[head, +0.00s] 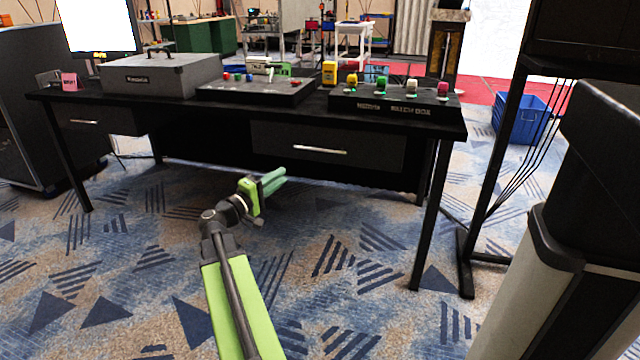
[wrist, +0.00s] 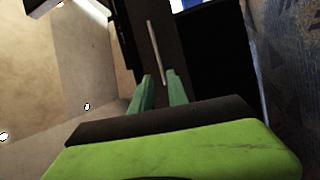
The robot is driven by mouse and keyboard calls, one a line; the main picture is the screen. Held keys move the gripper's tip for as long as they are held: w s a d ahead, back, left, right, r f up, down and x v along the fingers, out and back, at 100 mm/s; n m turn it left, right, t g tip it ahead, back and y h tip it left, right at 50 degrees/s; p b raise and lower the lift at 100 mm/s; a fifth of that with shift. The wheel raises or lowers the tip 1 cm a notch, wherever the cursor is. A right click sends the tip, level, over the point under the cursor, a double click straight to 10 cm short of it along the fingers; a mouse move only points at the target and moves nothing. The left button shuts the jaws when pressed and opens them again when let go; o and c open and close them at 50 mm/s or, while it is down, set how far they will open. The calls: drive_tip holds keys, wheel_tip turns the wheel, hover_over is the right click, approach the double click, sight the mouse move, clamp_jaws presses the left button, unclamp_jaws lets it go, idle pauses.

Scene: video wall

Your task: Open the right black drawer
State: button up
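The right black drawer (head: 275,139) is shut, flush under the black desk. Its silver bar handle (head: 320,149) runs sideways across its front. My gripper (head: 282,174) is in front of the desk, below and left of the handle in the head view, apart from it. In the wrist view my gripper (wrist: 158,75) shows two green fingers with a gap between them, open and empty. The handle (wrist: 154,45) appears there as a tilted pale bar beyond the fingertips, its lower end lined up with the gap. The drawer front (wrist: 142,50) is dark behind it.
The black desk (head: 50,95) has a left drawer (head: 95,119), also shut. A grey case (head: 160,75), button panels (head: 395,105) and a monitor stand on top. A black stand with cables and a bin-like column (head: 590,190) are at right. Carpet before the desk is clear.

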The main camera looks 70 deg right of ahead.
drive_tip(key=s+f, duration=0.1)
drive_tip(key=p, duration=0.3)
approach(320, 150)
drive_tip(key=shift+h, duration=0.3)
drive_tip(key=x, duration=1)
drive_tip(key=shift+d+f, duration=0.25)
drive_tip(key=shift+f, duration=0.1)
clamp_jaws()
